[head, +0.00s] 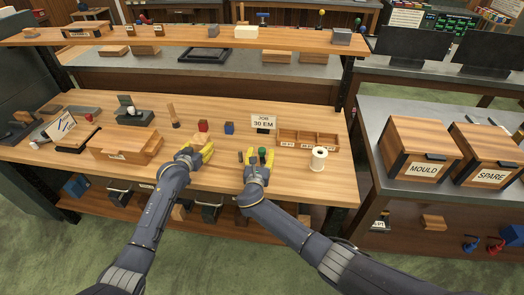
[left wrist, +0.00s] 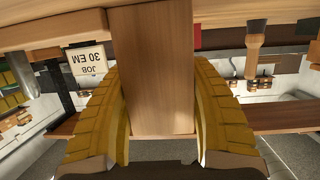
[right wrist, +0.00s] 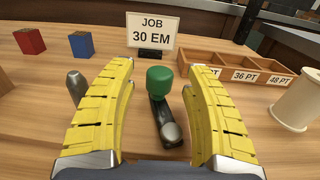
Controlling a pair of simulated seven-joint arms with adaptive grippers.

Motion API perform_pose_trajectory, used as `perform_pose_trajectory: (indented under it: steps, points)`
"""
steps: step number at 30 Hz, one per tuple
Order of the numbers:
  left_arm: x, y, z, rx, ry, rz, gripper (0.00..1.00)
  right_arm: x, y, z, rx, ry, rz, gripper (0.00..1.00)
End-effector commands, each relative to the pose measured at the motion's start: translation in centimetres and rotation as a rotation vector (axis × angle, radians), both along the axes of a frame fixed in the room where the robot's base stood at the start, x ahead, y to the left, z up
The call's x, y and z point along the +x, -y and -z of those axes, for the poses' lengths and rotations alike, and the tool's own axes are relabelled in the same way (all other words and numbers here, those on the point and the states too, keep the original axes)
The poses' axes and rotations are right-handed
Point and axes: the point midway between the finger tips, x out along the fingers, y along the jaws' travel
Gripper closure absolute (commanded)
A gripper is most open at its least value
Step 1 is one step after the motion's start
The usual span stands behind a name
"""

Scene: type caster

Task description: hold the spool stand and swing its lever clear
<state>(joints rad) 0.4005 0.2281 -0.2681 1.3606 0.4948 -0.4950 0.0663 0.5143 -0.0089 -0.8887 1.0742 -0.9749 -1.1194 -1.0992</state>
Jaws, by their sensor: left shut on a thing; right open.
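My left gripper (head: 202,156) is shut on a plain wooden piece (left wrist: 152,70), which stands between its yellow fingers in the upside-down left wrist view. I cannot tell whether this piece is part of the spool stand. A dark lever (right wrist: 160,115) with a green knob (right wrist: 160,78) and a rounded metal end shows in the right wrist view; the knob also shows in the head view (head: 262,153). My right gripper (right wrist: 160,100) is open, with the lever between its fingers and visible gaps on both sides. A white spool (right wrist: 299,100) stands upright to the right.
A grey rounded peg (right wrist: 75,85) is beside my right gripper's left finger. Behind are a job sign (head: 263,122), a red block (head: 203,126), a blue block (head: 229,128) and a compartmented wooden tray (head: 308,139). A wooden box (head: 125,143) is left of my left gripper.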

Motion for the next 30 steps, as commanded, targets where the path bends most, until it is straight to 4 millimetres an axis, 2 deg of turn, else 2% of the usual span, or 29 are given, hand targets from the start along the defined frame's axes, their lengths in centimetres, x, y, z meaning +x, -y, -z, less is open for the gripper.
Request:
perform_pose_trajectory:
  steps: [6,19,30]
  points:
    - [0.0,0.0,0.1,0.0,-0.001,0.0,0.77,1.4,0.2,0.0,-0.001,0.0,0.0,0.48]
    - [0.0,0.0,0.1,0.0,-0.001,0.0,0.77,1.8,0.4,0.0,0.001,0.0,0.0,0.46]
    - [0.0,0.0,0.1,0.0,-0.001,0.0,0.77,1.8,0.4,0.0,0.0,0.0,0.001,0.89]
